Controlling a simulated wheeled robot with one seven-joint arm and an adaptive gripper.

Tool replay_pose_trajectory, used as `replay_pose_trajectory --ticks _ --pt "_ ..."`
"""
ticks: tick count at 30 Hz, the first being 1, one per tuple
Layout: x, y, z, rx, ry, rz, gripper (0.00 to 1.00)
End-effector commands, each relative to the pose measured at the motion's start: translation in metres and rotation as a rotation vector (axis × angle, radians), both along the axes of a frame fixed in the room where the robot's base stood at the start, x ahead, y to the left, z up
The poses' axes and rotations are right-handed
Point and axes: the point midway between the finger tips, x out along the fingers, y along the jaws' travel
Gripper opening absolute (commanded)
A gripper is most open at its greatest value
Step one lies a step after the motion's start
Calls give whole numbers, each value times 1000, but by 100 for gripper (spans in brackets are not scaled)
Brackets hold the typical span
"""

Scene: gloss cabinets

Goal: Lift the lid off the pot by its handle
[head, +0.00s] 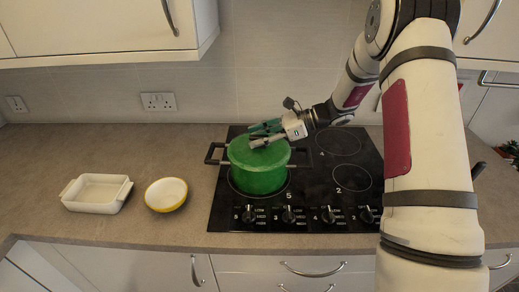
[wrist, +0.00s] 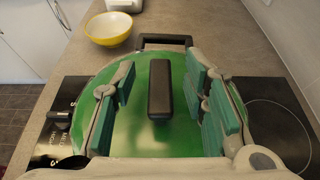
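The green pot (head: 258,177) stands on the left side of the black hob, with its green lid (head: 275,156) on it. In the wrist view the lid (wrist: 146,135) fills the middle, and its black bar handle (wrist: 160,88) stands out from it. My gripper (head: 262,134) is over the lid. In the wrist view my gripper (wrist: 168,95) is open, with one teal-padded finger on each side of the handle and a gap on both sides. A black side handle (wrist: 165,41) of the pot shows beyond the lid. In the head view my gripper hides the lid handle.
The black hob (head: 215,212) has knobs along its front and bare rings at right. A yellow-and-white bowl (head: 166,194) and a white rectangular dish (head: 97,193) stand on the counter to the left. The wall is close behind; counter between dish and wall is clear.

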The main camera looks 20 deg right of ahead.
Motion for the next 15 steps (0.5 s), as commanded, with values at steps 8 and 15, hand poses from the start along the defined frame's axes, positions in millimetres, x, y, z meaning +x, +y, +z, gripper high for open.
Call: replay_pose_trajectory --ticks 8,15 --pt "0 -1 0 0 0 0 6" --pt "0 0 1 1 -2 -1 0"
